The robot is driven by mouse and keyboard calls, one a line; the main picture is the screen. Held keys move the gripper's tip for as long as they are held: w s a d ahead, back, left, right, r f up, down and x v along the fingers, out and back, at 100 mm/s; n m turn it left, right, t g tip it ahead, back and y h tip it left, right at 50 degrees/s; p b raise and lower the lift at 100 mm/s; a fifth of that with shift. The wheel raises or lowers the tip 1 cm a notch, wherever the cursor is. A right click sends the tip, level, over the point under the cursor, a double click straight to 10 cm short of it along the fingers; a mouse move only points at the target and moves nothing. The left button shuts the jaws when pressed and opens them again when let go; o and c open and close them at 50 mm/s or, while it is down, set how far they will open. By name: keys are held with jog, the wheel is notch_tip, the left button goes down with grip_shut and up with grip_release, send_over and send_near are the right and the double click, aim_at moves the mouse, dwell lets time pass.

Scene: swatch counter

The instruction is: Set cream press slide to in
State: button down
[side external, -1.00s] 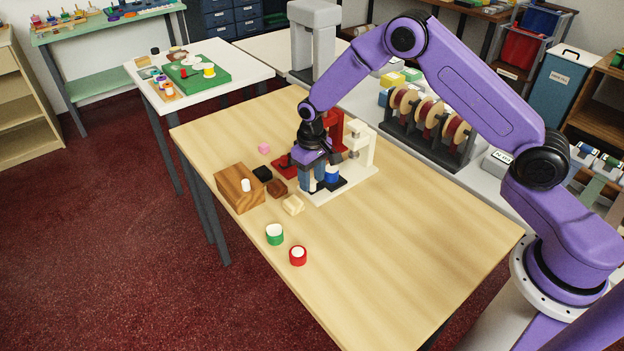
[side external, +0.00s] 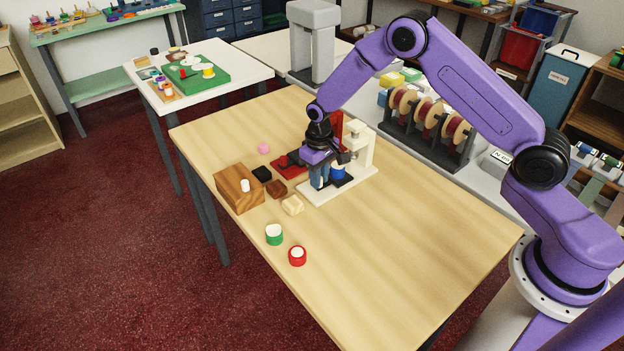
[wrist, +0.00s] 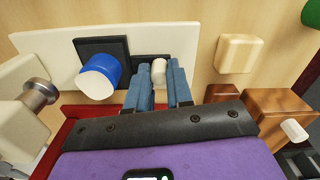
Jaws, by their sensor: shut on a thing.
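The cream press (side external: 362,147) stands on the table with its pale base plate (wrist: 50,44). Its black slide (wrist: 98,47) lies on that plate and carries a blue pot with a white top (side external: 338,173), which also shows in the wrist view (wrist: 104,72). A metal plunger (wrist: 38,93) hangs from the press head, to the left of the blue pot in the wrist view. My gripper (side external: 319,183) is low over the slide's outer end, its blue-grey fingers shut around the white knob (wrist: 158,71). In the side view the fingers hide the knob.
A red press (side external: 285,168) stands close behind the cream one, partly hidden by my gripper. A wooden block with a white peg (side external: 232,190), a cream block (side external: 292,206) and brown and black blocks lie nearby. Green (side external: 274,236) and red pots (side external: 297,257) stand nearer. The right table front is clear.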

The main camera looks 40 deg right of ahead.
jog(key=shift+d, duration=0.9)
jog(key=c, duration=1)
grip_release()
notch_tip(320, 180, up, 18)
jog(key=shift+f, duration=0.25)
jog(key=shift+a, duration=0.15)
